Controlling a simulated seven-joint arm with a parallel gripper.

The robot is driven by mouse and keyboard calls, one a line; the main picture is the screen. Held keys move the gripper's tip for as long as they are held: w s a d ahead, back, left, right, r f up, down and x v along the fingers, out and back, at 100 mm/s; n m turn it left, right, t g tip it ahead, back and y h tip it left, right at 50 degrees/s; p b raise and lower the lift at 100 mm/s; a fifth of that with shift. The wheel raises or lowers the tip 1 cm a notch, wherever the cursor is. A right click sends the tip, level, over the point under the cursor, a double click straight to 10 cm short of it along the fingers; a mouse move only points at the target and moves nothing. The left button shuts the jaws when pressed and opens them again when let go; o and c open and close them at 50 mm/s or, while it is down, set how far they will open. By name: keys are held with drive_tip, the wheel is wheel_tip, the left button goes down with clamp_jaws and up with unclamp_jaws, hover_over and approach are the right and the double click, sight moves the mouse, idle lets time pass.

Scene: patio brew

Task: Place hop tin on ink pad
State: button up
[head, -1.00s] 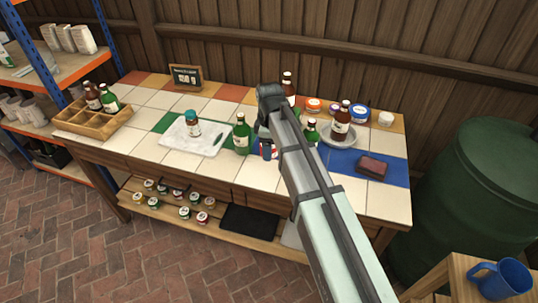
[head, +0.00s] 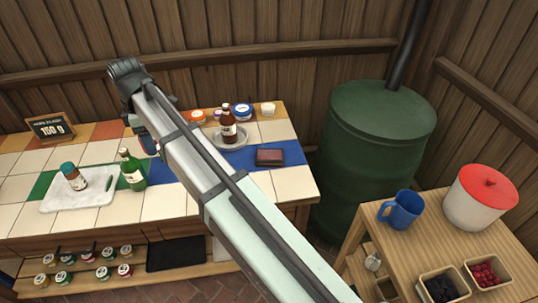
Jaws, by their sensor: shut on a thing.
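My gripper (head: 149,142) hangs at the end of my arm, over the far half of the tiled table, just behind and right of a green bottle (head: 132,170). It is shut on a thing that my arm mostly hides. Only a small blue and red patch shows there, and I cannot tell whether it is the hop tin. A dark flat pad with a reddish top, apparently the ink pad (head: 270,157), lies on the blue tiles at the table's right, apart from my gripper. Its top looks bare.
A brown bottle (head: 228,127) stands on a grey plate (head: 238,140) behind the pad. Round tins, including a blue one (head: 242,110), line the back edge. A white board (head: 97,196) bears a small bottle. A green barrel (head: 375,150) stands right of the table.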

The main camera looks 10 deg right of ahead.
drive_tip(key=r, duration=0.2)
drive_tip(key=shift+w+d+r, duration=0.2)
drive_tip(key=shift+d+r, duration=0.1)
drive_tip(key=shift+r, duration=0.05)
drive_tip(key=w+d+m, duration=0.1)
drive_tip(key=w+d, duration=0.2)
drive_tip(key=d, duration=0.4)
drive_tip(key=w+d+m, duration=0.2)
drive_tip(key=w+d, duration=0.2)
drive_tip(key=d, duration=0.4)
drive_tip(key=m, duration=0.3)
hover_over(270, 154)
wheel_tip(270, 154, down, 10)
drive_tip(key=shift+a+f, duration=0.1)
drive_tip(key=shift+f, duration=5.55)
drive_tip(key=shift+f, duration=0.1)
drive_tip(key=o, duration=1)
wheel_tip(270, 154, up, 12)
drive_tip(key=shift+r, duration=0.15)
